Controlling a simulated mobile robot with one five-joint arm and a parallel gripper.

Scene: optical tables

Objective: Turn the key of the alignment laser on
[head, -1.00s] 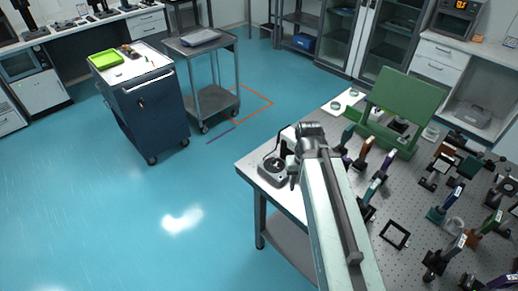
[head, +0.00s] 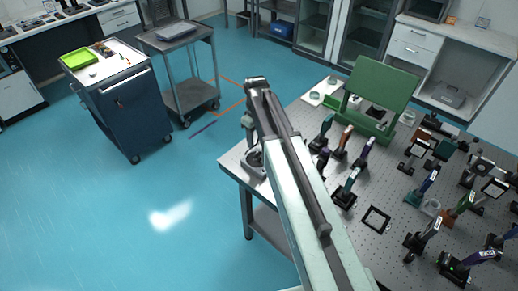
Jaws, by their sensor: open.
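My arm reaches out over the optical table (head: 330,225) from the bottom of the picture. My gripper (head: 248,124) hangs from its far end near the table's left corner; it is open, small in the picture and seems empty. A small grey device with a dark round top (head: 254,161) sits at that corner, just below the gripper and partly hidden by my arm. I cannot tell whether they touch. I cannot make out the alignment laser or its key for sure. A dark cylinder on a mount (head: 481,161) stands at the table's right side.
Several post-mounted optics crowd the table right of my arm, with a black square frame (head: 376,219) among them. A green panel (head: 382,88) stands at the back. A blue drawer cart (head: 133,112) and a grey trolley (head: 190,95) stand left. Blue floor between is clear.

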